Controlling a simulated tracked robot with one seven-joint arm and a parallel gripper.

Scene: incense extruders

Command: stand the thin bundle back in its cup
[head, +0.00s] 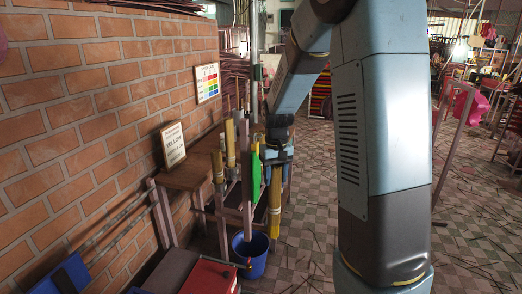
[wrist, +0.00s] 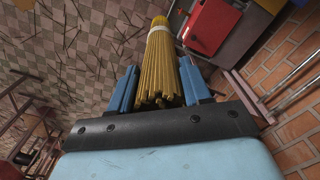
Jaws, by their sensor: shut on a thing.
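My gripper (head: 277,155) is shut on a yellow bundle of sticks (head: 274,212), which hangs roughly upright below it, beside the wooden table's right side. In the wrist view the bundle (wrist: 158,62) lies between the blue fingers of my gripper (wrist: 160,85), with a pale band around it near the far end. Other yellow bundles (head: 230,143) stand upright at the table. I cannot make out which one holder is the cup; parts of the table's right side are hidden by my arm and the posts.
A wooden table (head: 188,175) stands against the brick wall, bearing a framed sign reading YELLOW (head: 173,145). A blue bucket (head: 250,258) and a red box (head: 210,277) stand below. A green piece (head: 255,178) is close to the held bundle. Scattered sticks lie on the tiled floor.

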